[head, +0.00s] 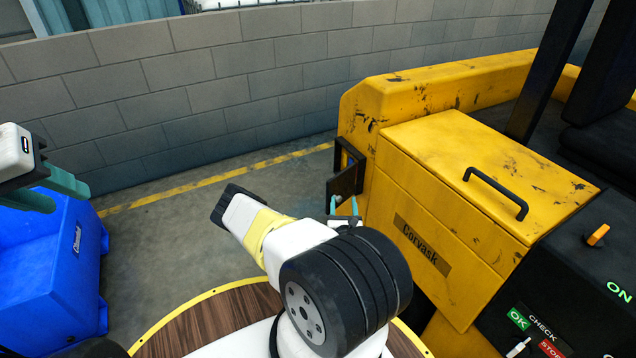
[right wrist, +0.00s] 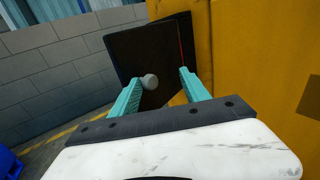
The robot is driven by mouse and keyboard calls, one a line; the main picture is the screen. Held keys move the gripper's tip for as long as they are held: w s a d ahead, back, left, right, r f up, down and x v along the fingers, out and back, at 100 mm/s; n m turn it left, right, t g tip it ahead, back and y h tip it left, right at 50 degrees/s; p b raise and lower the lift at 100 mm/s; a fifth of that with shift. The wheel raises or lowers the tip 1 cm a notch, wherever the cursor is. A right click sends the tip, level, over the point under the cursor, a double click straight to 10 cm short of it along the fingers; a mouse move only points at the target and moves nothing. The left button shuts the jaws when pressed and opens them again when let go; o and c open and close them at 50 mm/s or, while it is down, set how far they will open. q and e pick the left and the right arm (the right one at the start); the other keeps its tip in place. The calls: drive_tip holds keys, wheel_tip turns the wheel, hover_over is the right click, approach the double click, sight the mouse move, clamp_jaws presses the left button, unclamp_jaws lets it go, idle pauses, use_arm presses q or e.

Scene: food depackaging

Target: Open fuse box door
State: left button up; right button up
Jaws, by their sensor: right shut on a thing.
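The fuse box door (head: 345,184) is a small black panel on the side of the yellow machine (head: 440,190). In the right wrist view the door (right wrist: 130,50) fills the space beyond my fingers, with a round grey knob (right wrist: 150,81) beside the left finger. The door stands out at an angle from the machine, apparently ajar. My right gripper (head: 343,206) is at the door and shut on it; its teal fingers (right wrist: 162,82) stand apart in the wrist view. The exact contact is hard to see. My left gripper (head: 66,192) is open and empty at the far left.
A blue bin (head: 50,270) stands at the left below my left gripper. A grey block wall (head: 200,90) runs behind. Floor with a yellow line (head: 190,187) is clear between bin and machine. A black control panel (head: 560,290) is at the right.

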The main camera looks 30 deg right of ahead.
drive_tip(key=v, duration=0.6)
drive_tip(key=shift+s+a, duration=0.2)
drive_tip(key=shift+a, duration=0.15)
